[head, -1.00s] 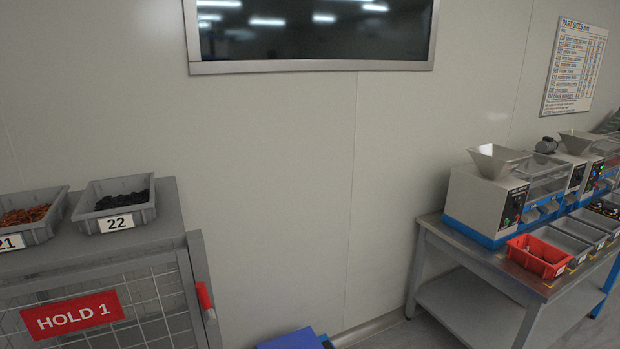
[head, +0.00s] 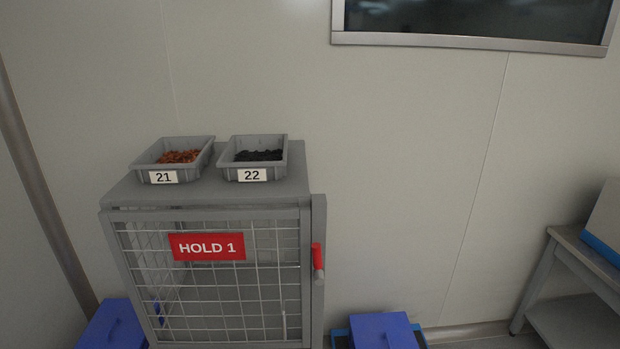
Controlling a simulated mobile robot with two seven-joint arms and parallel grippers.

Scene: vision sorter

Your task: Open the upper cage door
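The upper cage door (head: 219,283) is a grey frame with wire mesh and a red HOLD 1 sign (head: 207,247). It looks shut, its frame flush with the front of the grey cage (head: 290,183). A red-gripped handle (head: 317,257) sits on the post at the door's right side. Neither of my grippers shows in the head view. The bottom of the cage is cut off by the picture's lower edge.
Grey bins 21 (head: 143,165) and 22 (head: 282,160) with small parts stand on top of the cage. Blue boxes (head: 382,331) and (head: 113,325) lie low on either side. A workbench (head: 575,250) stands at the right. Wall space between is clear.

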